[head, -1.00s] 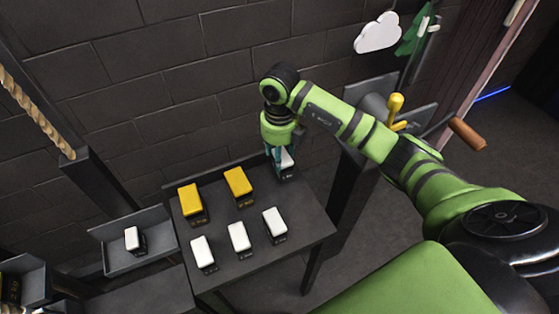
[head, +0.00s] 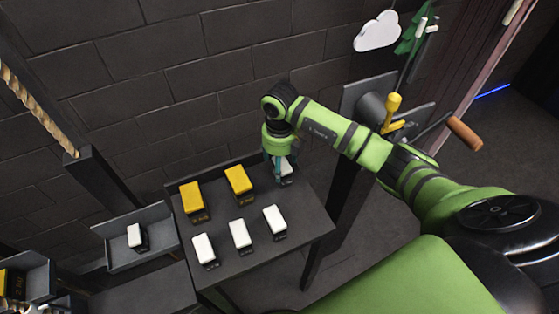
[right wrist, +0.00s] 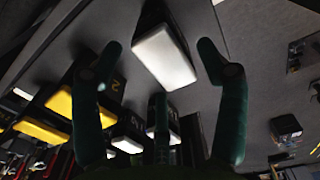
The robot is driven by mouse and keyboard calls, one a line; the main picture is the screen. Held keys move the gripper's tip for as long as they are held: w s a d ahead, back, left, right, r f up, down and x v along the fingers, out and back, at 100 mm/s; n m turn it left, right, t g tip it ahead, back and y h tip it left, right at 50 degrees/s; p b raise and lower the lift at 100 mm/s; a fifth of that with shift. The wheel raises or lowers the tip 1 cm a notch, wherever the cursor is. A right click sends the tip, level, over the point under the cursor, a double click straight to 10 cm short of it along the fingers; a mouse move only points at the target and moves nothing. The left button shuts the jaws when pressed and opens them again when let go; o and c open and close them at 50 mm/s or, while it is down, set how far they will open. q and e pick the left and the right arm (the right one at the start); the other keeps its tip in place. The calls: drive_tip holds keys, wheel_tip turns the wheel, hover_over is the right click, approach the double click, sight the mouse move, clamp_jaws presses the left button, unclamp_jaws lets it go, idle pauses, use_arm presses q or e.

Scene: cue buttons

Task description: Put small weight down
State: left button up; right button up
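A small white-topped weight (head: 287,168) with a dark base is at the back right of the dark table (head: 310,208), partly hidden by my right gripper (head: 279,172). In the right wrist view the white weight (right wrist: 165,57) lies between the spread fingers of my right gripper (right wrist: 158,48), with a gap on each side. It appears to rest on the table. Two more white weights (head: 240,234) and (head: 275,220) and another white weight (head: 204,248) stand in the front row. Two larger yellow weights (head: 192,197) and (head: 239,181) stand behind. My left gripper is not in view.
A grey tray (head: 115,258) at the left holds a white weight (head: 135,235). Another holder at the lower left has a yellow weight (head: 3,280). A yellow lever (head: 392,108) and a wooden-handled crank (head: 465,133) are on the right. A rope (head: 35,105) hangs at the left.

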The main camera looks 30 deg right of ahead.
wheel_tip(320, 180, up, 12)
drive_tip(key=p, duration=0.9)
drive_tip(key=shift+r, duration=0.15)
